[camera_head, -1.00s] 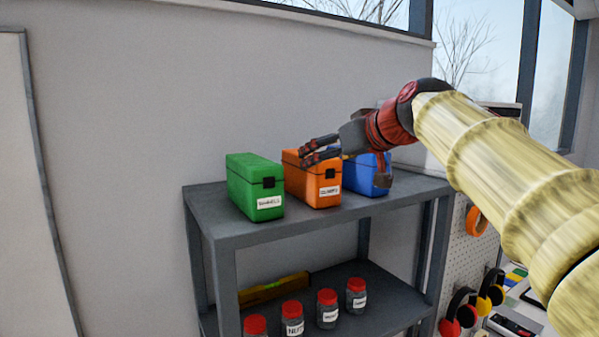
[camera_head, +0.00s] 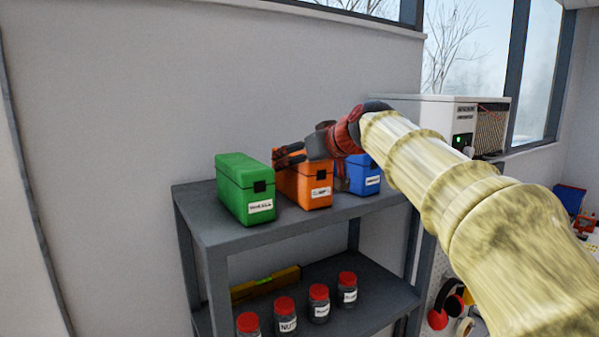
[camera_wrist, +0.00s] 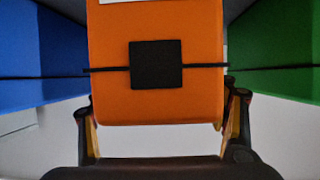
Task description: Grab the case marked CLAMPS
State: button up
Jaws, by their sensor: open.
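An orange case (camera_head: 306,190) stands in the middle of a row on the top shelf. Its small white label (camera_head: 320,193) is too blurred to read for certain. My gripper (camera_head: 287,155) is open at the upper part of the orange case. In the wrist view the orange case (camera_wrist: 155,95), with its black latch (camera_wrist: 156,65), lies between my two spread fingers. I cannot tell whether either finger touches it. A green case (camera_head: 243,190) stands to its left and a blue case (camera_head: 365,178) to its right, partly hidden by my arm.
The cases stand on a grey metal shelf unit (camera_head: 225,236) against a plain wall. Its lower shelf holds several red-lidded jars (camera_head: 319,303) and a yellow level (camera_head: 268,284). A white machine (camera_head: 440,112) is behind my arm to the right.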

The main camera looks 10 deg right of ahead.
jog(key=shift+s, duration=0.1)
jog(key=shift+c, duration=0.9)
jog(key=c, duration=1.3)
jog(key=shift+r, duration=0.1)
jog(key=shift+c, duration=0.7)
jog(key=shift+r, duration=0.15)
